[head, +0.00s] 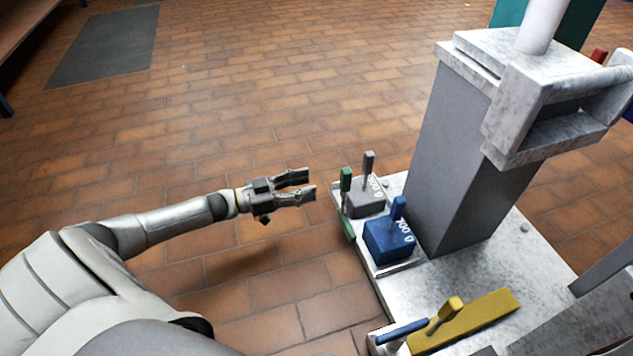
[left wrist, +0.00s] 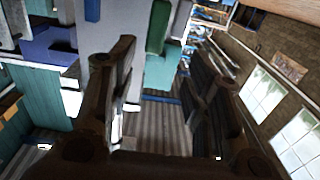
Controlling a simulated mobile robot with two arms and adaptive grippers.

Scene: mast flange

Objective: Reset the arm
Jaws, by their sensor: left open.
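My left gripper (head: 303,186) is open and empty in the head view. It is to the left of the mast's base plate, apart from the levers there. Its dark fingers also show in the left wrist view (left wrist: 165,85), with nothing between them. My left arm reaches in from the lower left, nearly straight. My right gripper is not seen in the head view.
Just right of the gripper stand a green lever (head: 346,180), a grey lever box (head: 364,203) and a blue lever box (head: 388,242). A grey mast (head: 455,165) rises behind them. A yellow lever (head: 465,322) is nearer. Brick floor left of the gripper is clear.

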